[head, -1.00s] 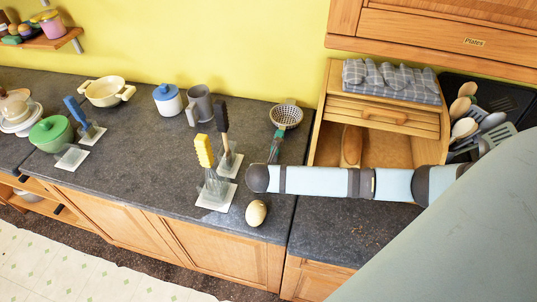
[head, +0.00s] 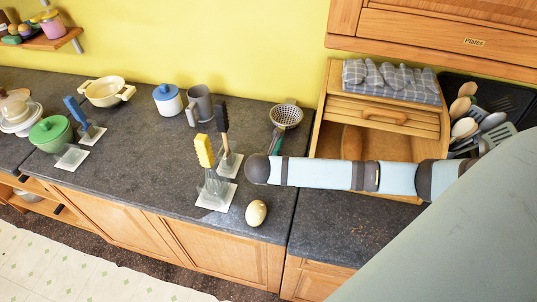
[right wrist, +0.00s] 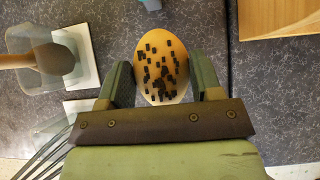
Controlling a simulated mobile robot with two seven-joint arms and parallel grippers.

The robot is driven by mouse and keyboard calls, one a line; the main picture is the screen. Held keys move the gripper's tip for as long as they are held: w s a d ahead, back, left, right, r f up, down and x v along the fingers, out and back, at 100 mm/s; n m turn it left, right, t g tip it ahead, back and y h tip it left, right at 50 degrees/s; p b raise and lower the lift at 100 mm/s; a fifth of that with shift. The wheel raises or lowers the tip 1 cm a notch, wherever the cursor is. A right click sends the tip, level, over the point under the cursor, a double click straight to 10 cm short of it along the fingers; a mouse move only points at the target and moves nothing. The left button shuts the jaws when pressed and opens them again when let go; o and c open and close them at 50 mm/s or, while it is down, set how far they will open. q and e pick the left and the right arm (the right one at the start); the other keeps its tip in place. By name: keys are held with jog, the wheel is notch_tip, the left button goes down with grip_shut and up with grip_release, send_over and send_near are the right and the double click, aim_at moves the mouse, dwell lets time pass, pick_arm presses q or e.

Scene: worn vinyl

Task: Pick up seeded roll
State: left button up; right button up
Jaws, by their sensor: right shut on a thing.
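The seeded roll (right wrist: 162,65) is a tan oval with many small dark seeds on top. In the right wrist view it sits between the two fingers of my right gripper (right wrist: 163,85), which is shut on it. In the head view the right arm (head: 320,173) reaches in from the right, and its end link hides the gripper and the held roll. My left gripper is not in view.
A pale egg-shaped thing (head: 256,213) lies near the counter's front edge. An open wooden bread box (head: 318,125) holds a brown loaf (head: 352,140).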

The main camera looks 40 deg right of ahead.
jog(key=shift+r, duration=1.45)
